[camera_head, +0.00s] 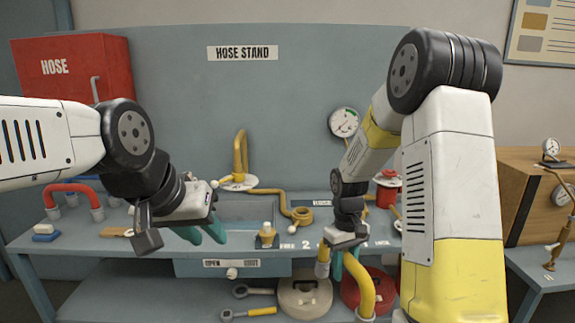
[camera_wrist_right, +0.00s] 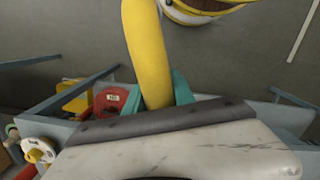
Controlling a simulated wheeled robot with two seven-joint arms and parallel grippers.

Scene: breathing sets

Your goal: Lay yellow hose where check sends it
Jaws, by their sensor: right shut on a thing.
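The yellow hose (camera_head: 361,285) is a thick bent tube at the bench's front edge, with grey end collars. My right gripper (camera_head: 344,262) is shut on it, and the hose curves down in front of the lower shelf. In the right wrist view the hose (camera_wrist_right: 147,45) runs up from between the teal fingers (camera_wrist_right: 158,93). My left gripper (camera_head: 203,232) is open and empty above the bench, in front of the basin. A round dial gauge (camera_head: 343,121) is on the back panel; its reading is too small to tell.
A labelled drawer (camera_head: 232,268) is below. A cream lidded pot (camera_head: 304,294) and a red one stand on the shelf.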

